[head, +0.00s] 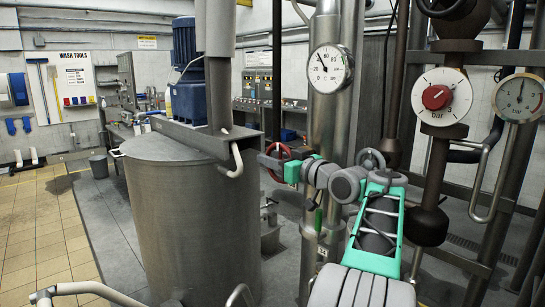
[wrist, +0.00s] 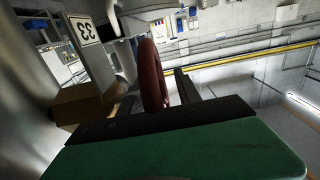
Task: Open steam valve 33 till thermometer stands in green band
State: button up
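The red handwheel (wrist: 153,75) stands edge-on in the wrist view, beside a square tag reading 33 (wrist: 84,30) and a brass-coloured valve body (wrist: 88,104). In the head view the red wheel (head: 285,151) is partly hidden behind my gripper (head: 279,164). In the wrist view my gripper (wrist: 157,97) has its two dark fingers apart, one on either side of the wheel's rim, with gaps showing. The round thermometer (head: 330,68), marked °C, is on the steel column above. Its needle points up and left; I cannot make out a green band.
A large grey tank (head: 190,215) with a blue motor (head: 188,70) stands left of the wheel. A dial with a red knob, marked bar (head: 441,96), and another gauge (head: 518,98) are among pipes at right. Tiled floor (head: 50,225) is open at left.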

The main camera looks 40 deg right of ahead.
jog(key=shift+c, duration=0.2)
grip_shut()
dwell(0.4)
